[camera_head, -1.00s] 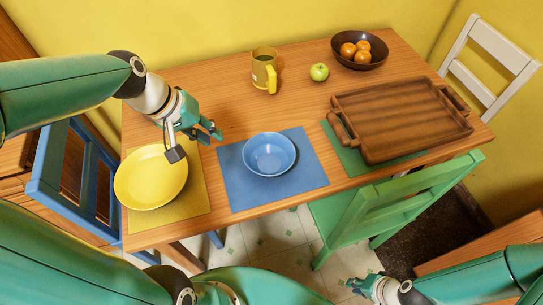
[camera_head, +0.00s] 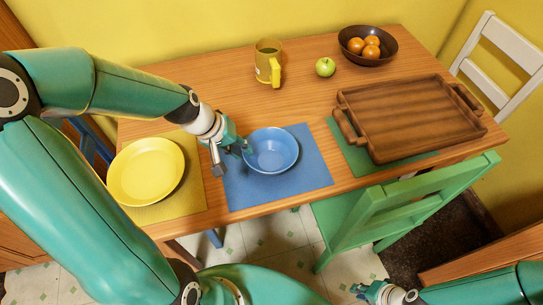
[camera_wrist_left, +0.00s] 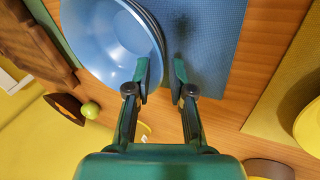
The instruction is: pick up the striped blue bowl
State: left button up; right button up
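The blue bowl (camera_head: 272,152) sits upright on a blue placemat (camera_head: 300,183) near the table's front edge. Dark bands show along its outer side in the left wrist view (camera_wrist_left: 105,40). My left gripper (camera_head: 243,149) is at the bowl's left rim. In the left wrist view my left gripper (camera_wrist_left: 160,70) is open, one finger over the bowl's inside and the other outside over the mat, with the rim between them. Whether either finger touches the bowl is unclear. My right gripper (camera_head: 364,291) is low at the bottom edge, away from the table; its fingers are too small to judge.
A yellow plate (camera_head: 146,171) lies left of the bowl. A yellow mug (camera_head: 267,63), a green apple (camera_head: 325,67) and a dark bowl (camera_head: 351,46) of oranges stand behind. A wooden tray (camera_head: 405,115) is to the right. A green chair (camera_head: 400,205) stands in front.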

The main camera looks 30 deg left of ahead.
aim_at(256, 161)
pick_arm(q)
jog(key=shift+x, duration=2.65)
jog(key=shift+d+r, duration=0.1)
jog(key=shift+d, duration=0.05)
grip_shut()
